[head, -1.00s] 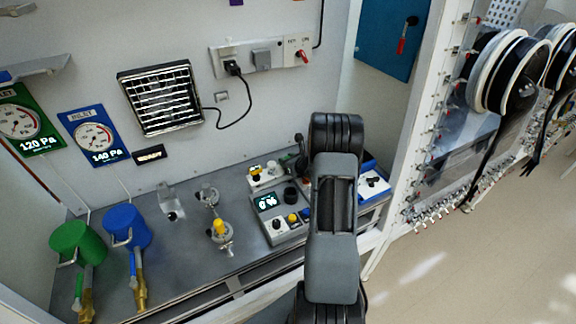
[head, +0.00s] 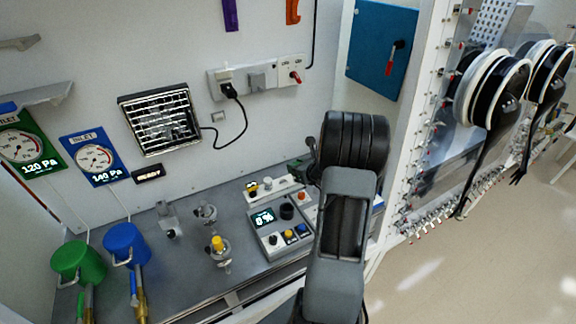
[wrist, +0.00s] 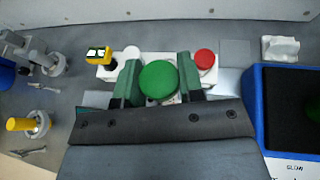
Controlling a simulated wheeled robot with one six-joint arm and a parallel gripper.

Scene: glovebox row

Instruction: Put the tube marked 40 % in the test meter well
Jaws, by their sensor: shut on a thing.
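In the wrist view my gripper (wrist: 158,82) is shut on a tube with a round green cap (wrist: 158,76). The cap sits between the two fingers. Its marking does not show, and I cannot tell whether its lower end is clear of the white rack (wrist: 209,78) below. The test meter (head: 268,238) stands on the grey bench in the head view, its display reading 0 %. Its dark round well (head: 287,211) is right of the display.
The rack also carries a yellow piece (wrist: 98,55) and a red cap (wrist: 205,59). A blue-edged tray (wrist: 253,110) lies right of my gripper. A yellow-topped valve (head: 217,243) stands left of the meter. A wall with sockets (head: 257,80) is behind.

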